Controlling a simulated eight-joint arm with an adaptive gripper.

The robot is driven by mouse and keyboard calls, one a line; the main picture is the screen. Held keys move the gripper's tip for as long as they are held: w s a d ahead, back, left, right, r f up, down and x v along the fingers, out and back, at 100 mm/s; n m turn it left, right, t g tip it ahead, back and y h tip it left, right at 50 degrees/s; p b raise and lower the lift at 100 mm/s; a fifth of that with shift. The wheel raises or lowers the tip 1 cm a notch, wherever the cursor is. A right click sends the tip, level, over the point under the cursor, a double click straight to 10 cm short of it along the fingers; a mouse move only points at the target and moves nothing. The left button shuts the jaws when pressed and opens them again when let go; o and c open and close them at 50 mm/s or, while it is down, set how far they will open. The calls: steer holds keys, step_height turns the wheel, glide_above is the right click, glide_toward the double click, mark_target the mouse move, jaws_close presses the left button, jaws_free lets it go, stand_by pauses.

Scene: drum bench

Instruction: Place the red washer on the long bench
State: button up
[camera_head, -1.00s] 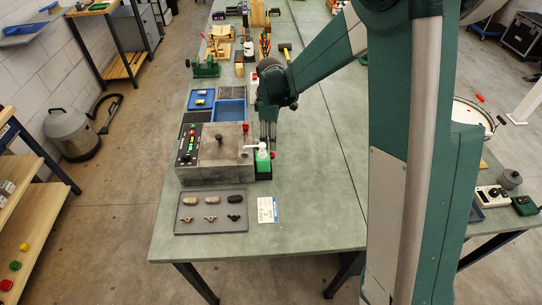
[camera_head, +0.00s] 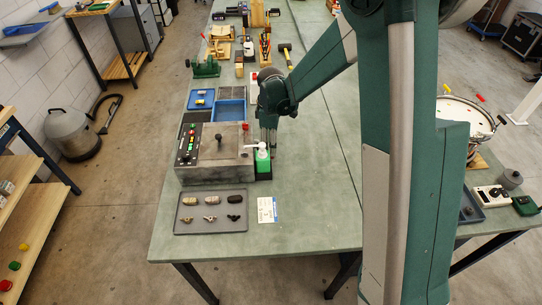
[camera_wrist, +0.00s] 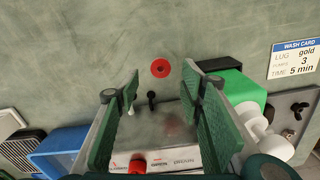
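The red washer (camera_wrist: 160,68) shows in the wrist view as a flat ring with a dark hole. It appears to lie flat on the green-grey long bench (camera_wrist: 90,45), beside the grey box-shaped machine. My gripper (camera_wrist: 160,80) is open, its two green pads wide apart with nothing gripped. The washer is just beyond and between the fingertips, apart from both. In the head view my gripper (camera_head: 269,145) points down close to the machine's right side, over the bench (camera_head: 310,170). I cannot make out the washer clearly there.
A tray of small parts (camera_head: 187,222) and a wash card (camera_head: 267,210) lie nearer the front. Blue trays (camera_head: 232,108) stand behind. The bench to the right is clear.

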steer(key=shift+f, duration=2.2)
steer(key=c, duration=0.7)
